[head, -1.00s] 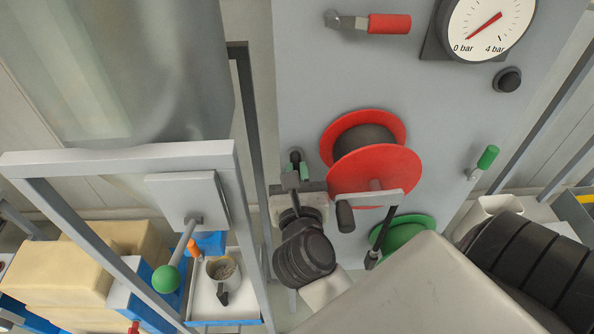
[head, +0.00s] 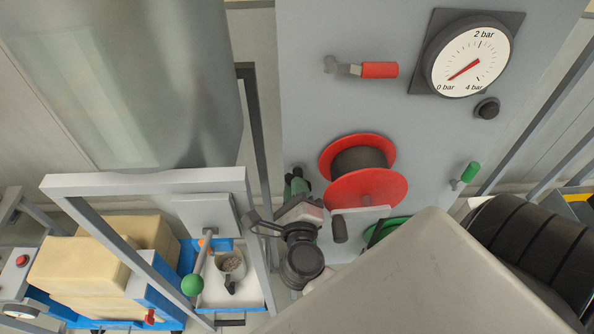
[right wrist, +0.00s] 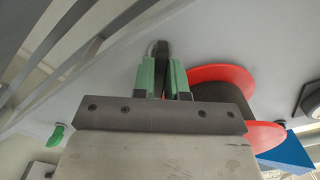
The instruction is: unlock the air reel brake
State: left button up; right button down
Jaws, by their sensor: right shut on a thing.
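The reel with red flanges (head: 367,188) and a dark hose wound on it is mounted on the grey panel; it also shows in the right wrist view (right wrist: 222,74). A small dark lever (right wrist: 163,58) sits on the panel just left of the reel. My right gripper (head: 297,188) is at this lever. In the right wrist view its green-padded fingers (right wrist: 165,78) are shut on the dark lever, one finger on each side. The lever's lower part is hidden between the fingers. My left gripper is not in view.
A crank with a black knob (head: 340,230) is close right of my right gripper. A green reel (head: 385,229) is partly hidden below. A metal frame (head: 150,181) stands at left. A red-handled valve (head: 380,70) and pressure gauge (head: 471,56) are above.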

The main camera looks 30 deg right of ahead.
jog(key=shift+f+n+p, duration=0.15)
jog(key=shift+n+p, duration=0.15)
jog(key=shift+n, duration=3.4)
jog(key=c, duration=1.2)
grip_release()
jog(key=shift+w, duration=0.1)
jog(key=shift+o, duration=0.2)
jog(key=b+v, duration=0.5)
jog(key=v, duration=0.5)
jog(key=shift+s+a, duration=0.25)
jog(key=shift+s, duration=0.05)
jog(key=shift+f, duration=0.2)
